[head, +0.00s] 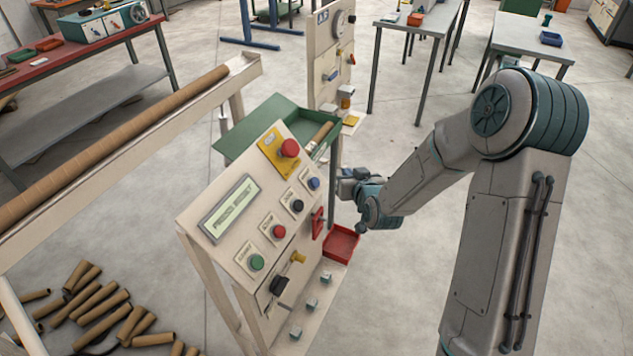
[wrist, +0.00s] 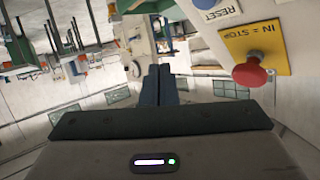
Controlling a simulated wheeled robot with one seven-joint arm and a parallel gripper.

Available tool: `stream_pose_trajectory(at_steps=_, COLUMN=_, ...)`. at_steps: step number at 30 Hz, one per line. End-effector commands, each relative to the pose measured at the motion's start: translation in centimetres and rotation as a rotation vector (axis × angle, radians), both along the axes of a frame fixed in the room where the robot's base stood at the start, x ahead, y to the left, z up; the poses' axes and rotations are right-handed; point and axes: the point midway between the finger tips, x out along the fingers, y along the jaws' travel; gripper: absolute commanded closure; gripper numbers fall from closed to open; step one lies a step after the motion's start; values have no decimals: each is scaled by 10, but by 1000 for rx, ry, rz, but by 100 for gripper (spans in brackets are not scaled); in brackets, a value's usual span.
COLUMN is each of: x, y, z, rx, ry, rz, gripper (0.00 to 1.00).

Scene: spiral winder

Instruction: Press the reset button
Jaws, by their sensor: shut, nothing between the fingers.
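The sloped control panel (head: 245,225) stands in the middle of the head view. Its blue reset button (head: 313,183) is at the upper right of the button row. In the wrist view the RESET label (wrist: 212,14) shows at the top edge, with a blue part of the button (wrist: 203,2) cut off by the frame. My gripper (head: 345,180) is just right of the panel's edge, apart from the button. Its dark fingers (wrist: 160,72) are together and empty in the wrist view. The panel display (head: 230,208) appears to read "PRESS RESET".
A red mushroom stop button (head: 289,148) on a yellow plate is close to the reset button; it also shows right of my fingers (wrist: 249,72). Black (head: 297,206), red (head: 279,231) and green (head: 256,262) controls run down the panel. A red tray (head: 341,243) sits below.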

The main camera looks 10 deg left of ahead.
Motion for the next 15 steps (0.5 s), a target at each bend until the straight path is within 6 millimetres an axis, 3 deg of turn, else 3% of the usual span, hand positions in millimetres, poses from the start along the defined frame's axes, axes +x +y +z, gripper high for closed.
stream_pose_trajectory(at_steps=15, x=15, y=45, z=-41, rx=1, ry=2, rz=2, gripper=100)
